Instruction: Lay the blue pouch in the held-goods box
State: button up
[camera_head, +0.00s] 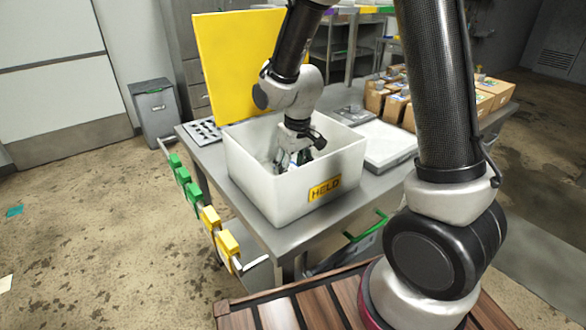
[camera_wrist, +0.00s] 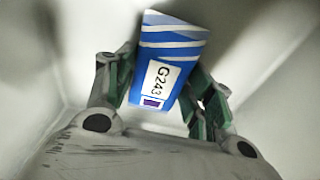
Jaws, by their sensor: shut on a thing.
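The blue pouch (camera_wrist: 172,60) has white stripes and a white label reading G243, and it shows in the wrist view between the fingers. My gripper (camera_wrist: 160,88) is shut on it, with green pads at both sides. In the head view my gripper (camera_head: 292,155) is down inside the white held-goods box (camera_head: 258,175), which has a yellow HELD label on its front. The box walls surround the gripper. Only a small bit of the pouch shows there, and I cannot tell if it touches the box floor.
The box stands on a steel table (camera_head: 270,235). A yellow panel (camera_head: 235,60) rises behind it. A light flat tray (camera_head: 385,145) and several cardboard boxes (camera_head: 395,100) lie to the right. Green and yellow tags (camera_head: 209,217) hang along the left edge. A grey bin (camera_head: 155,112) stands behind left.

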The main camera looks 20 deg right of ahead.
jog(key=shift+f, duration=0.2)
jog(key=o, duration=1.1)
jog(key=shift+c, duration=0.2)
notch_tip(320, 180, up, 11)
jog(key=s, duration=0.1)
jog(key=s+d+r+m+t, duration=0.1)
jog(key=s+d+r, duration=0.4)
jog(key=s, duration=0.5)
jog(key=s+d+r+m+t, duration=0.1)
jog(key=s+d+r+m, duration=0.1)
jog(key=s+d+r, duration=0.4)
jog(key=s+d, duration=0.3)
jog(key=s, duration=0.1)
jog(key=shift+s+d+m+t, duration=0.15)
jog(key=shift+d+m+t, duration=0.15)
jog(key=shift+d+t, duration=0.1)
